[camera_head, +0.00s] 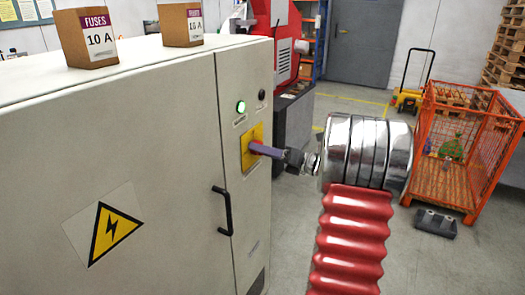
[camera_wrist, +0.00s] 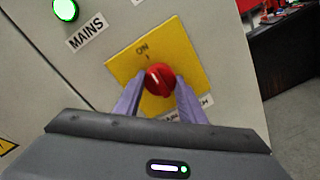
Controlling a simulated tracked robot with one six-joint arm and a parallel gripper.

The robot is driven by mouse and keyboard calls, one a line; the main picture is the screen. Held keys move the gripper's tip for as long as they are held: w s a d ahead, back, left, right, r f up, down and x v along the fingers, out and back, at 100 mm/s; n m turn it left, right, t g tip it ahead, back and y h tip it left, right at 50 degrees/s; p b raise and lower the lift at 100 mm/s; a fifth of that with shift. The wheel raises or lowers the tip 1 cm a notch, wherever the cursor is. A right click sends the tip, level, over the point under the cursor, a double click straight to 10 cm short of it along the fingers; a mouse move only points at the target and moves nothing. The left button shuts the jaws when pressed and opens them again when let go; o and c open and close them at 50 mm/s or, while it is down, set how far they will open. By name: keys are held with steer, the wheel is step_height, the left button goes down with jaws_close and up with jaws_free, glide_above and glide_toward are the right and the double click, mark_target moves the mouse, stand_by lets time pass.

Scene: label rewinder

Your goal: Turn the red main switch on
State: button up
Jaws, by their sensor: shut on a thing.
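The red main switch (camera_wrist: 159,79) is a round knob on a yellow plate (camera_wrist: 122,66) on the grey cabinet's front. The word ON and a small mark stand above the knob on the plate. My gripper (camera_wrist: 157,88) has its two purple fingers closed on the knob, one on each side. In the head view my gripper (camera_head: 264,149) reaches the yellow plate (camera_head: 246,158) from the right, and its fingers hide the knob. A green lamp (camera_head: 241,107) above the plate is lit; it also shows beside the MAINS label in the wrist view (camera_wrist: 66,9). The knob's exact angle is hard to tell.
The grey cabinet (camera_head: 150,130) has a black door handle (camera_head: 223,211) below the switch and two fuse boxes (camera_head: 86,38) on top. A red machine (camera_head: 282,40) stands behind it.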

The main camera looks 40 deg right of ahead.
steer(key=shift+d, duration=0.15)
steer(key=o, duration=1)
steer(key=shift+o, duration=0.2)
steer(key=v, duration=1.3)
steer(key=shift+s, duration=0.4)
